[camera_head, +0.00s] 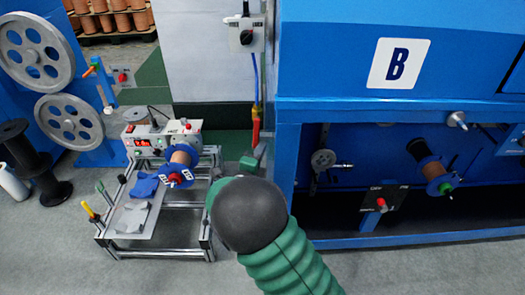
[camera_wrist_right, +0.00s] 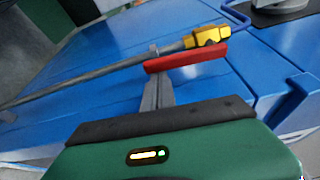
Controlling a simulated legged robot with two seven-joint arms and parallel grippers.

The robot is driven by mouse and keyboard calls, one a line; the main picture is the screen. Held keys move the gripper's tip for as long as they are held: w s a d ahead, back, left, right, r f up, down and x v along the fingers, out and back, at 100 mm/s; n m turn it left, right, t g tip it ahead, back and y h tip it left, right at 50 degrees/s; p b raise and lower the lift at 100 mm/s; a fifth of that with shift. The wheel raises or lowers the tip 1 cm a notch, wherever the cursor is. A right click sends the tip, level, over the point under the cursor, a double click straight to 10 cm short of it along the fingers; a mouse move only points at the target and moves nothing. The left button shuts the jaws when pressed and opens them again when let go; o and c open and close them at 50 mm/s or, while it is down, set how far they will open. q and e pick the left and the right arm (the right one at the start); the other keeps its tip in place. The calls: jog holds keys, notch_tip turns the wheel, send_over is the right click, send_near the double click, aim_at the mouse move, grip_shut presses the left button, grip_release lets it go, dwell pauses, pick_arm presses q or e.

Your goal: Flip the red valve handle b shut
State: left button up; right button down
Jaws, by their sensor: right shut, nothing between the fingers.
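The red valve handle (camera_wrist_right: 187,58) lies beside a yellow valve body (camera_wrist_right: 207,37) on a grey pipe (camera_wrist_right: 90,78) in the right wrist view. The handle runs roughly along the pipe. In the head view the red handle (camera_head: 256,131) shows small, below the blue hose by the cabinet's left side. My right gripper (camera_wrist_right: 157,92) is shut and empty, its fingers at the handle's left end in the wrist view. Whether they touch it I cannot tell. In the head view the right gripper (camera_head: 262,153) is just below the handle, partly hidden by my arm. My left gripper is not in view.
The blue cabinet marked B (camera_head: 398,63) fills the right side. A grey switch box (camera_head: 246,36) hangs above the valve. A metal frame bench (camera_head: 135,222) with a spool (camera_head: 181,157) stands left of my arm. Two grey pulleys (camera_head: 69,121) are at the far left.

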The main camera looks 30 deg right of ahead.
jog(key=w+a+r+m+t+y+b, duration=0.1)
jog(key=w+a+r+m+y+b, duration=0.3)
jog(key=m, duration=0.8)
jog(key=shift+w+a+r+m+y+b, duration=0.35)
jog(key=shift+a+r+y+b, duration=0.55)
jog(key=shift+a+r+b, duration=0.75)
jog(key=shift+a+f+p, duration=0.1)
jog(key=shift+a+p, duration=0.15)
jog(key=shift+p, duration=0.25)
